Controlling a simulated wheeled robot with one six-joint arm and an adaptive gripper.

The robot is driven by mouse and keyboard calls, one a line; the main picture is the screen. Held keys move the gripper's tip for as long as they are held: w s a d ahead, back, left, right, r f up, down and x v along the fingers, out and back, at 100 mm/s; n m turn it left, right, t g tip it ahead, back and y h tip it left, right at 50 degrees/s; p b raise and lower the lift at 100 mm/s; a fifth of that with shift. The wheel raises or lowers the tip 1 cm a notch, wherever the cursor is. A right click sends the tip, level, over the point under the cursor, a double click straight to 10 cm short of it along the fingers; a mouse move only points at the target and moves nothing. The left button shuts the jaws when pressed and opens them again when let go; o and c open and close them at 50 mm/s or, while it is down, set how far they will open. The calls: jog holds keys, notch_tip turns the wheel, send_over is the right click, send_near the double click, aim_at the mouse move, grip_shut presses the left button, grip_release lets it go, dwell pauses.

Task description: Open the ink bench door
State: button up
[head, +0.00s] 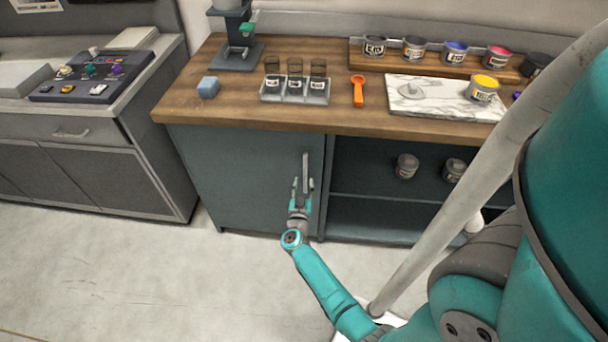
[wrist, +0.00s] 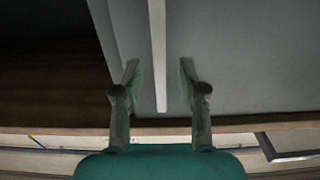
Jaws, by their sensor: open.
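The ink bench door (head: 250,175) is a blue-grey panel under the left part of the wooden bench top and looks shut. Its handle (head: 306,165) is a pale vertical bar near the door's right edge. My gripper (head: 303,184) is open at the lower part of the handle. In the wrist view the handle (wrist: 158,50) runs between the two fingertips of my gripper (wrist: 159,72), one on each side, with gaps showing. The door (wrist: 240,60) fills the right of that view. I cannot tell how deep the handle sits between the fingers.
Right of the door is an open shelf (head: 375,199) with two grey tins (head: 406,166). The floor (head: 150,270) before the door is clear.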

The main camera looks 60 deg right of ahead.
aim_at(305, 175)
jog(key=shift+x, duration=2.65)
grip_shut()
